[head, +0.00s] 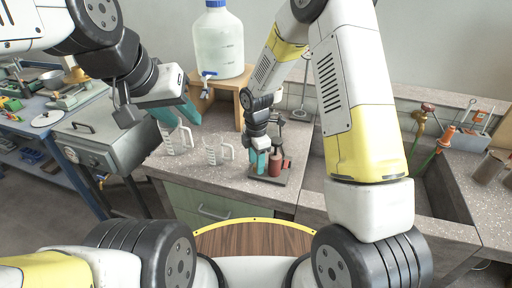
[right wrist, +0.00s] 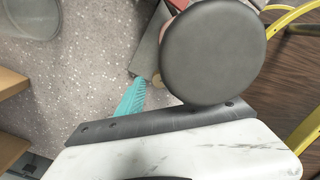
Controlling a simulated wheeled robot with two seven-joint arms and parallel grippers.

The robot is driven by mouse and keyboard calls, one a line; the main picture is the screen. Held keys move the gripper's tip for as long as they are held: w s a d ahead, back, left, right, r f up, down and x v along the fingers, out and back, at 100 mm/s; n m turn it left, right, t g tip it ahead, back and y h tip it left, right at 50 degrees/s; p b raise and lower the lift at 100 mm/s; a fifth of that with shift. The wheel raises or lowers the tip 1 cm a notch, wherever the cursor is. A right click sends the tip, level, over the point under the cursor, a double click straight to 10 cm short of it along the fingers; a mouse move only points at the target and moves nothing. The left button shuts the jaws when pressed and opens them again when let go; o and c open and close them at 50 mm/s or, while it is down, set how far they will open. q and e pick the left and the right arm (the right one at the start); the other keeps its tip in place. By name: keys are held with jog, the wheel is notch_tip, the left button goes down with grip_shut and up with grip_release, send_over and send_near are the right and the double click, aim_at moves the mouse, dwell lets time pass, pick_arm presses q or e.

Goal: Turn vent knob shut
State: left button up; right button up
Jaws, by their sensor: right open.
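My right gripper (head: 266,163) is open, pointing down at a small stand with a dark base plate (head: 270,179) and red-brown parts (head: 287,164) on the bench. In the right wrist view a teal finger (right wrist: 130,98) shows beside a large round dark grey disc (right wrist: 212,52), which hides much of what lies behind it. I cannot tell for certain which part is the vent knob, or whether a finger touches it. My left gripper (head: 178,112) hangs in the air above the glass jugs; its opening is unclear.
Two clear jugs (head: 216,150) stand left of the stand. A large water bottle (head: 218,44) with a tap sits on a wooden shelf (head: 205,100) behind. A grey metal box (head: 95,140) is at the left. A sink (head: 440,190) with coloured taps (head: 445,138) is at the right.

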jog(key=shift+f, duration=0.15)
grip_shut()
dwell(0.4)
jog(key=m, duration=0.5)
jog(key=shift+m, duration=2.6)
grip_release()
